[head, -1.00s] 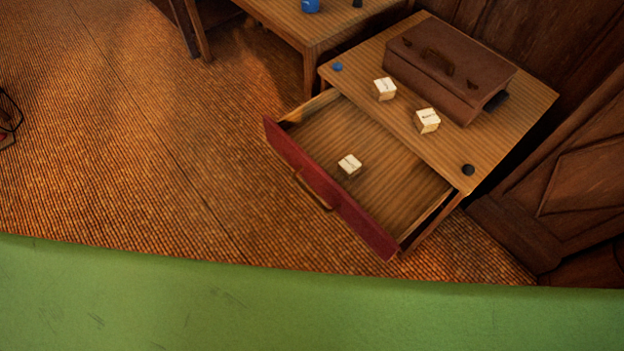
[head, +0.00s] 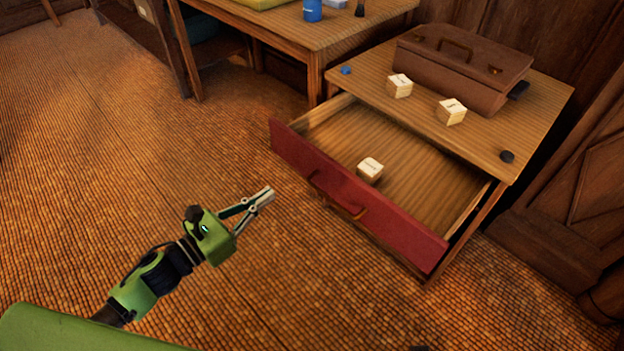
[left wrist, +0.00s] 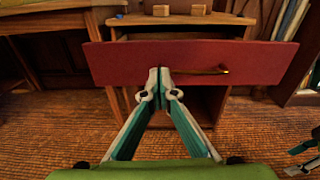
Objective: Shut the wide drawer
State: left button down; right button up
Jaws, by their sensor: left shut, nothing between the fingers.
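The wide drawer (head: 405,222) has a red front and is pulled well out of the small wooden desk (head: 480,125). A pale lettered block (head: 370,168) lies inside it. Its brass handle (head: 352,210) is on the front. My left gripper (head: 268,192) is shut and empty, in front of the drawer and left of the handle in the head view. In the left wrist view, the closed fingertips (left wrist: 160,75) overlap the red front (left wrist: 120,60), left of the handle (left wrist: 210,72); contact cannot be told there. Part of my right gripper (left wrist: 304,155) shows at the lower right edge.
A brown briefcase (head: 462,65) and two pale blocks (head: 400,86) (head: 451,111) stand on the desk top. Another table (head: 290,38) with a blue container (head: 312,10) stands behind to the left. The ribbed floor before the drawer is open.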

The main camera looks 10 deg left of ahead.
pick_arm(q)
send_near(321, 158)
jog(key=shift+m, duration=0.4)
jog(key=x, duration=0.6)
jog(key=shift+w+d+f, duration=0.1)
jog(key=shift+w+d, duration=0.1)
jog(key=shift+w, duration=0.25)
